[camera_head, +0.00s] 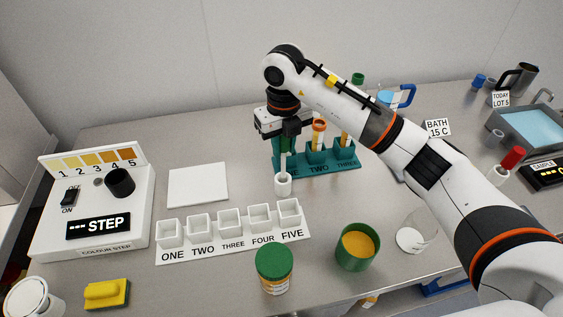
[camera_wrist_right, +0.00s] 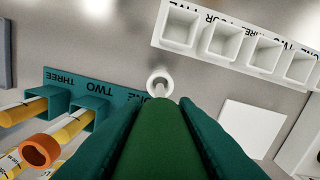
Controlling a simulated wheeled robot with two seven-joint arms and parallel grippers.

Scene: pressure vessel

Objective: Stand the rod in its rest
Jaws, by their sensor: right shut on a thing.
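The rod has a thick green grip (camera_wrist_right: 158,140) and a thin pale shaft (camera_head: 283,161). My right gripper (camera_head: 286,139) is shut on the green grip and holds the rod about upright, shaft down. The rest is a small white round cup (camera_head: 283,185) on the table, in front of the teal rack. In the right wrist view the rest (camera_wrist_right: 160,77) shows as a white ring just beyond the grip, with the shaft's end over its opening. I cannot tell whether the tip is inside it. My left gripper is not in view.
The teal rack (camera_head: 340,168) with orange-capped tubes stands close behind and right. A white strip of numbered cups (camera_head: 234,240) lies in front left. A green-lidded jar (camera_head: 274,265), green cup (camera_head: 357,247) and glass beaker (camera_head: 417,234) stand nearer. A white tile (camera_head: 198,185) lies left.

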